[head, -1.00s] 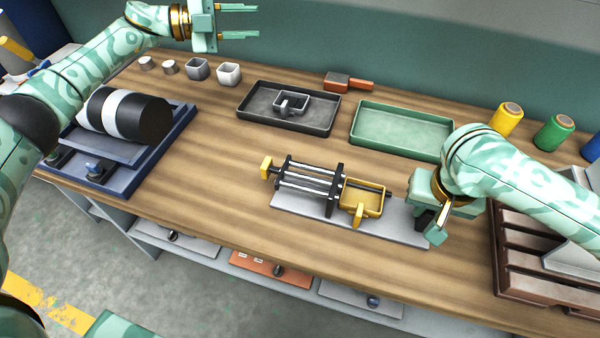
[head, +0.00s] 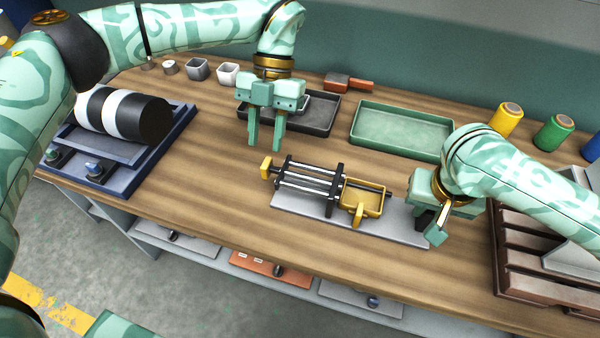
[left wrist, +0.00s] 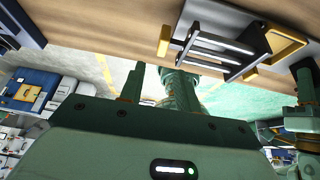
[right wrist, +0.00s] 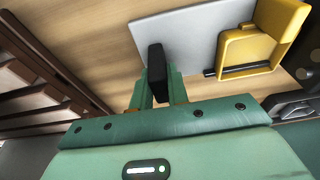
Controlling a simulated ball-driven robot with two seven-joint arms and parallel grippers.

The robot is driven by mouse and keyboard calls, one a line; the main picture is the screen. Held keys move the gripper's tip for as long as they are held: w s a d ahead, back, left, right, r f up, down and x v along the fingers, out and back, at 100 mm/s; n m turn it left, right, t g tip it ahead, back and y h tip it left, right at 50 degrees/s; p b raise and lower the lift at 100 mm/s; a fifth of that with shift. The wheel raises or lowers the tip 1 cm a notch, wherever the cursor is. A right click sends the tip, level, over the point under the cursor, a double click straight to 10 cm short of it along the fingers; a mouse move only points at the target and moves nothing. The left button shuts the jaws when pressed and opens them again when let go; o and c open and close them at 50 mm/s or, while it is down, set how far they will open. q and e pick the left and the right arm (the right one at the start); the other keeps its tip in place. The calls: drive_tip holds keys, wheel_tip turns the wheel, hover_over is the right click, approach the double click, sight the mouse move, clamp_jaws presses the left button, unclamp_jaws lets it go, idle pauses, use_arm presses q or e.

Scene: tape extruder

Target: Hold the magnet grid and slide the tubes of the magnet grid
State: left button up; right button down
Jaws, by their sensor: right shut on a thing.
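The magnet grid (head: 307,179), with several silver tubes between black end plates, lies on a grey base plate (head: 398,227) at mid-table. A yellow knob (head: 266,168) is on its left end and a yellow open frame (head: 372,197) on its right. The grid also shows in the left wrist view (left wrist: 222,48). My right gripper (head: 430,222) is at the right end of the base plate, shut on a black upright block (right wrist: 158,72). My left gripper (head: 266,140) is open and empty, fingers down, above the table just behind and left of the yellow knob.
A black tray (head: 318,125) and a green tray (head: 400,133) stand behind the grid. A blue-framed unit with a black-and-white roll (head: 125,115) is at left. A brown rack (head: 545,285) is at right. Bare wood lies left of and before the grid.

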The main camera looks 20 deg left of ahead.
sight(307, 185)
use_arm(q)
drive_tip(key=shift+x, duration=2.7)
clamp_jaws()
drive_tip(key=shift+d, duration=4.45)
drive_tip(key=shift+o, duration=0.6)
unclamp_jaws()
drive_tip(key=shift+v, duration=4.05)
